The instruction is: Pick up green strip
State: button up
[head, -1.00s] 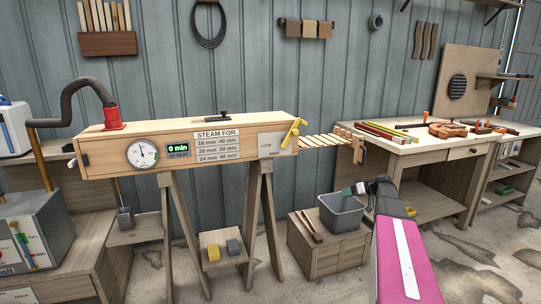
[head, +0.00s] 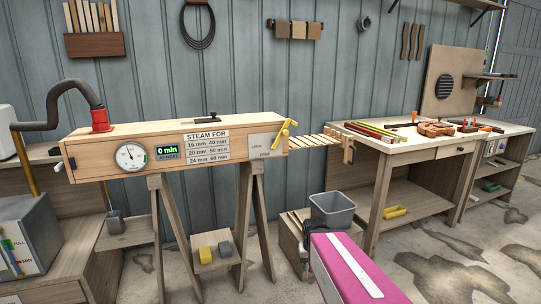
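A bundle of long thin coloured strips, red, yellowish and green, lies on the left end of the workbench top (head: 440,143). The green strip (head: 377,130) is among them, side by side with the others and hard to separate at this size. My arm, with its pink and white link, reaches up from the bottom of the view. The dark end of my gripper (head: 304,240) shows only in part beside the grey bin, low and well to the left of the strips. Its fingers cannot be made out.
A wooden steam box (head: 215,140) on trestles stands at left, with a yellow handle (head: 286,133) at its right end. A slatted rack (head: 322,138) lies between box and bench. The grey bin (head: 333,209) stands on a low crate. Tools crowd the bench's right half.

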aim_at(397, 140)
jog(key=i+l+z, duration=0.4)
jog(key=i+l, duration=1)
jog(key=l, duration=0.05)
